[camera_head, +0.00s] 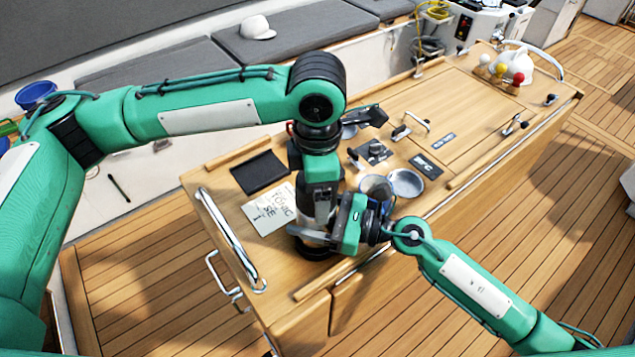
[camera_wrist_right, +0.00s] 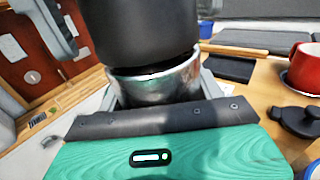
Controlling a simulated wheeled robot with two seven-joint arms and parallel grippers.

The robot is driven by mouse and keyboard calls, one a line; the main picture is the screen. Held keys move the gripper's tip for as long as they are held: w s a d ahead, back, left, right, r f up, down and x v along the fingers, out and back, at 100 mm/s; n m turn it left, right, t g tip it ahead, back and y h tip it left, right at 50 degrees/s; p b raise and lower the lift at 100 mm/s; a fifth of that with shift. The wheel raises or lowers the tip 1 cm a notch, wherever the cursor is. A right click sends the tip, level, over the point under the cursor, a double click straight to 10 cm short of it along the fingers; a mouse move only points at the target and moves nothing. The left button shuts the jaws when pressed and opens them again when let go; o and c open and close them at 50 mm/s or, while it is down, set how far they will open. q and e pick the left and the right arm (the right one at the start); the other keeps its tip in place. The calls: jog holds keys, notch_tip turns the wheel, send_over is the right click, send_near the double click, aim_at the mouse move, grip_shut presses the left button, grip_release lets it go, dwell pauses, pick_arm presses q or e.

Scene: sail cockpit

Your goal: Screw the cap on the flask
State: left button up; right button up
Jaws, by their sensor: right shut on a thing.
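A silver, metallic part of the flask (camera_wrist_right: 155,85) sits between the fingers of my right gripper (camera_wrist_right: 155,100) in the right wrist view. A wide black cylinder (camera_wrist_right: 140,25), which looks like the cap, is right above it; a dark line shows between them, and I cannot tell whether they touch. In the head view my right gripper (camera_head: 315,232) reaches in from the right and is shut on the flask over the wooden counter. My left gripper (camera_head: 322,206) points down close above it. Its fingertips and what lies between them are mostly hidden.
The counter (camera_head: 225,200) carries a note sheet (camera_head: 268,212), a black mat (camera_head: 261,172), metal bowls (camera_head: 406,182) and small fittings. A metal rail (camera_head: 228,235) edges its left end. A red mug (camera_wrist_right: 304,68) and a black lidded thing (camera_wrist_right: 297,121) show in the right wrist view.

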pick_arm(q)
jog(key=shift+r, duration=0.1)
jog(key=shift+r, duration=2.1)
jog(key=shift+c, duration=0.5)
